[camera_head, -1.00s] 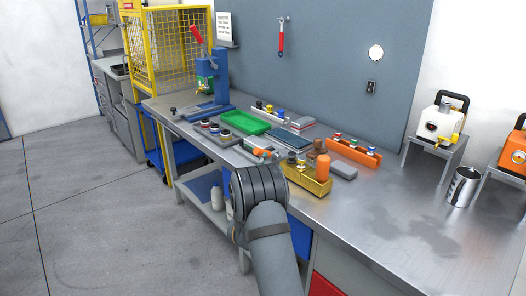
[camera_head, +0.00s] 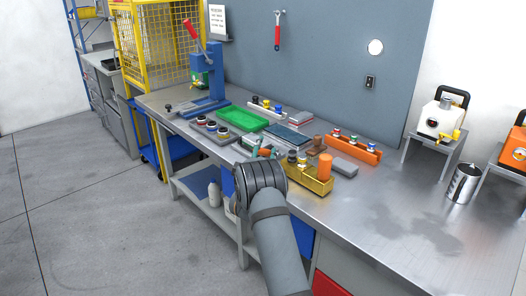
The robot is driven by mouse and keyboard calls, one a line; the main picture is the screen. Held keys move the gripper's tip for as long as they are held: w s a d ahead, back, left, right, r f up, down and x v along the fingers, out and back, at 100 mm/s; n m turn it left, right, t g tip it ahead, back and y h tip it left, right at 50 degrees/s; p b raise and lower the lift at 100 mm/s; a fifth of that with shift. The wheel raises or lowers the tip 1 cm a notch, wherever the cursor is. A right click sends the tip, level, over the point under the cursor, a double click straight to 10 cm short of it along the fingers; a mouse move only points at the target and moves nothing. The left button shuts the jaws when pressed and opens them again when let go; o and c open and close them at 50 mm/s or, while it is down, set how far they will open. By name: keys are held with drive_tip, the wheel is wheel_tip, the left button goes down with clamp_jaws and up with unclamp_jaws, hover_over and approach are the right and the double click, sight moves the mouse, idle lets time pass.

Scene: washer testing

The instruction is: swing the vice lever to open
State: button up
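A blue bench device with an upright column (camera_head: 209,70) stands at the far left end of the workbench. A lever with a red grip (camera_head: 189,29) slants up and left from its top. A green part (camera_head: 201,80) sits on its front. At its blue base (camera_head: 207,108), a small grey bar with a dark knob (camera_head: 170,108) sticks out to the left. I cannot tell for sure which of these is the vice lever. My arm rises from the bottom centre, well to the right of the device. My gripper cannot be made out; my arm hides that area.
The workbench (camera_head: 430,225) holds a green tray (camera_head: 241,119), a yellow bin (camera_head: 310,180), an orange rack (camera_head: 352,151) and a metal cup (camera_head: 463,183). A yellow mesh cage (camera_head: 160,50) stands behind the device. The bench's front right is clear.

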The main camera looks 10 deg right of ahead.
drive_tip(key=c, duration=1)
clamp_jaws()
